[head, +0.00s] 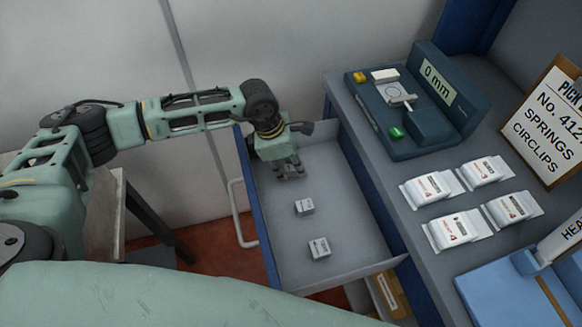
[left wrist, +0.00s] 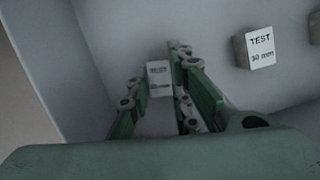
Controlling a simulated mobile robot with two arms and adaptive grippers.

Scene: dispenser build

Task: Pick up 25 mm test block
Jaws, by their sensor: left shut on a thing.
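My left gripper (head: 289,172) is at the far end of the open drawer, pointing down. In the left wrist view its fingers (left wrist: 164,90) are shut on a small block with a white label (left wrist: 159,76), too small to read surely. The head view hardly shows this block behind the fingers. A block labelled TEST 30 mm (left wrist: 261,48) stands apart to the right. In the head view two loose blocks, a nearer one (head: 319,249) and a middle one (head: 304,207), sit on the drawer floor. My right gripper is not in view.
The open grey drawer (head: 345,215) has walls around the blocks. On the bench to its right stand a dark gauge reading 0 mm (head: 437,84), several white packets (head: 457,230), a pick sign (head: 552,125) and a blue tray (head: 515,295). Another block (left wrist: 315,27) shows at the wrist view's edge.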

